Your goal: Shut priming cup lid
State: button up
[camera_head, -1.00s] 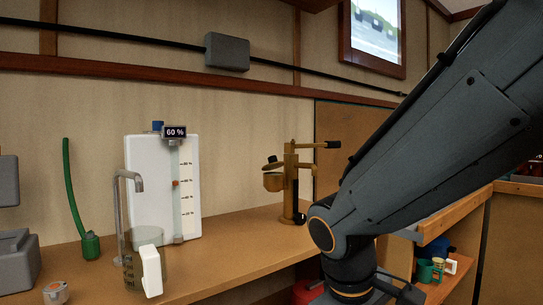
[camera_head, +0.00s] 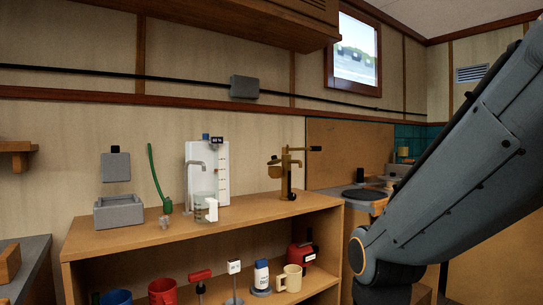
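A brass hand pump (camera_head: 286,178) with a dark-gripped lever stands at the right end of the wooden shelf's top. A small brass cup (camera_head: 274,171) sits on its left side, which I take for the priming cup. A dark lid (camera_head: 273,160) shows above the cup and looks raised, but it is too small to tell its exact angle. My arm crosses the right side of the picture, to the right of the pump and apart from it. My gripper is out of view below the frame.
The shelf top (camera_head: 245,212) also holds a glass jug, a white tank with a tap, a green hose and a grey box (camera_head: 118,211). Mugs and a red can (camera_head: 301,254) stand on the lower shelf. A counter (camera_head: 355,193) lies right of the pump.

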aim_at(275, 161)
jog(key=u, duration=0.85)
jog(key=i, duration=0.75)
